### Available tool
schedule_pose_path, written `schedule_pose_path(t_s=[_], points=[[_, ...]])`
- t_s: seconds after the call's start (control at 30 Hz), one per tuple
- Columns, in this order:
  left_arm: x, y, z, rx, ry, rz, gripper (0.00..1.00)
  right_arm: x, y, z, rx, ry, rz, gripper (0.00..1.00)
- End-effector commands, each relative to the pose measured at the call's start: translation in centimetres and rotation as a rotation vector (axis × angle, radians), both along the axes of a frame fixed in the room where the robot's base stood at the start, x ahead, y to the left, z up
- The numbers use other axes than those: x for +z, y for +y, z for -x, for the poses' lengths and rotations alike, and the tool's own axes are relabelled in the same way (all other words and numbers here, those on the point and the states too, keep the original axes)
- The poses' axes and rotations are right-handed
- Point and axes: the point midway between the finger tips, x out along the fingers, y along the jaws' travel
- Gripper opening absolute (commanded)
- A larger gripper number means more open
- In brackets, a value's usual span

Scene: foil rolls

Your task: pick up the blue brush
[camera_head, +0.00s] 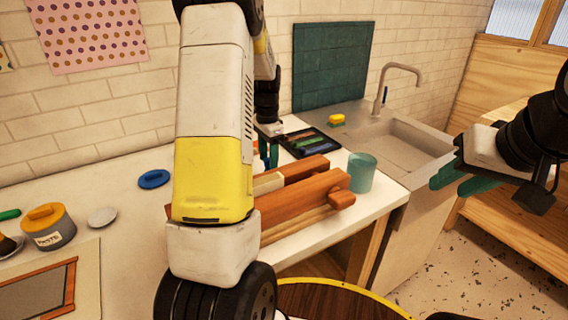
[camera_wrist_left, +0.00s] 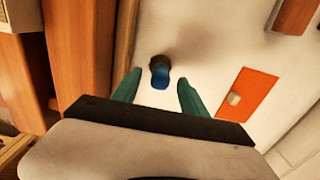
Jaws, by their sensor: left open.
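The blue brush (camera_wrist_left: 160,79) shows in the left wrist view on the white table, with a dark end beyond its blue part. I cannot make it out for sure in the head view, where my left arm covers part of the table. My left gripper (camera_head: 268,153) points down beside the wooden press. Its two green fingers are apart, and in the wrist view the brush appears between and just beyond them. I see no contact. My right gripper (camera_head: 462,180) is over the right side, away from the table, with its green fingers apart and empty.
A wooden press (camera_head: 318,193) stands close to my left gripper. A teal cup (camera_head: 362,173), a black tray (camera_head: 337,146) with coloured pieces, and a sink (camera_head: 385,148) lie to the right. A blue disc (camera_head: 154,179) and paste jar (camera_head: 49,227) are left. An orange card (camera_wrist_left: 246,90) lies near the brush.

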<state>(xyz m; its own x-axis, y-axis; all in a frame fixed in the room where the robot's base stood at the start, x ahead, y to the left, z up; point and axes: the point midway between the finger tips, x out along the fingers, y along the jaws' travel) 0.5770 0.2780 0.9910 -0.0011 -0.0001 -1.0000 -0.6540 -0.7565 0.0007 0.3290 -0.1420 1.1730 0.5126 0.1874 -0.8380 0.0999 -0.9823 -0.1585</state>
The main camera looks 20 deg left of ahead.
Motion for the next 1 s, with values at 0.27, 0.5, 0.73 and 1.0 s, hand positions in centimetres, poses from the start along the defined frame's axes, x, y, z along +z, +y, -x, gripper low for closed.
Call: schedule_pose_path(t_s=[0.27,0.5,0.73,1.0], points=[[-1.66,0.08,0.05,0.001,-0.001,-0.001,0.51,0.00,0.00,0.00,0.000,0.000,0.000,0.36],[-1.62,0.07,0.05,0.001,-0.001,-0.001,0.27,0.01,0.00,-0.01,0.000,0.000,0.000,0.36],[-1.60,0.07,0.04,0.001,-0.001,0.000,0.00,0.01,0.00,-0.01,0.000,0.000,0.000,0.36],[-1.15,0.06,0.01,0.001,-0.001,0.000,0.00,0.00,0.00,0.00,0.000,0.000,0.000,0.36]])
